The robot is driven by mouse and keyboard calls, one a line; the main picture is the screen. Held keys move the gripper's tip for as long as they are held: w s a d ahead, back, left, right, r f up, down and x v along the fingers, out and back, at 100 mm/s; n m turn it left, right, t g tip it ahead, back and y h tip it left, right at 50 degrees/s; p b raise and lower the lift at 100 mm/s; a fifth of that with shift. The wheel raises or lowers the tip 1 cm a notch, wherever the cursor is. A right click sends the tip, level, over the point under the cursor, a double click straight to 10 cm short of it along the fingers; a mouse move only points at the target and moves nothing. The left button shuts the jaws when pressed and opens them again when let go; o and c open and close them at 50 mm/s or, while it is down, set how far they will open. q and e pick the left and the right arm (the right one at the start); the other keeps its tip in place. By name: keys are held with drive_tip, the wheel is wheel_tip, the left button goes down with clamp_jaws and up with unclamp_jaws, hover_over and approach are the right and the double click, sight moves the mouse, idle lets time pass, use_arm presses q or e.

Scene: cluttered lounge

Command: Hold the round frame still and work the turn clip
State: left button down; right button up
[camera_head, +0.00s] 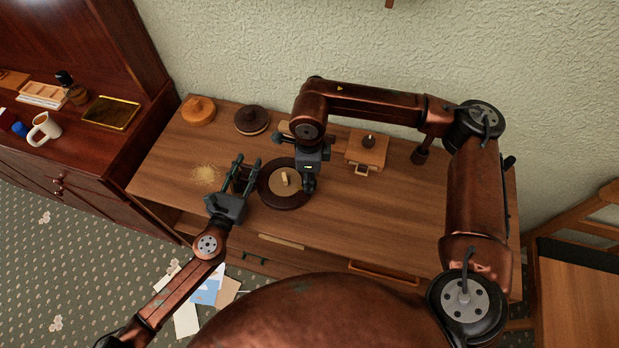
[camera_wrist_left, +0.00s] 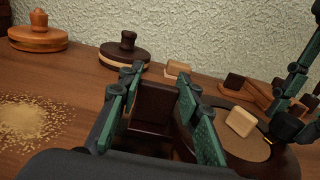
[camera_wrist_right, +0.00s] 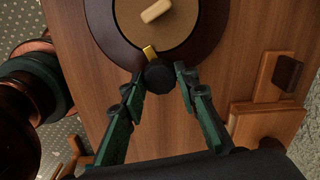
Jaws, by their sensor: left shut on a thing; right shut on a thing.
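The round frame (camera_head: 265,193) is a dark brown ring lying on the wooden table, with a tan disc and a small pale block (camera_head: 284,179) inside it. My left gripper (camera_head: 247,164) comes in at the frame's left side. In the left wrist view its fingers are shut on a dark brown lug (camera_wrist_left: 155,105) at the frame's edge. The turn clip, a brass tab (camera_wrist_right: 149,51) with a black knob (camera_wrist_right: 160,76), sits at the frame's rim. My right gripper (camera_wrist_right: 157,80) is shut on this knob. In the head view my right wrist hides the clip.
A pile of tan grains (camera_head: 206,174) lies left of my left gripper. Round lidded pieces, one orange (camera_head: 198,112) and one dark (camera_head: 251,120), stand at the back. A wooden box (camera_head: 367,150) stands to the right. The table's right part is mostly clear.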

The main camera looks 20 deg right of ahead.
drive_tip(key=shift+m, duration=0.8)
drive_tip(key=o, duration=1.1)
drive_tip(key=shift+o, duration=0.2)
wheel_tip(320, 180, up, 12)
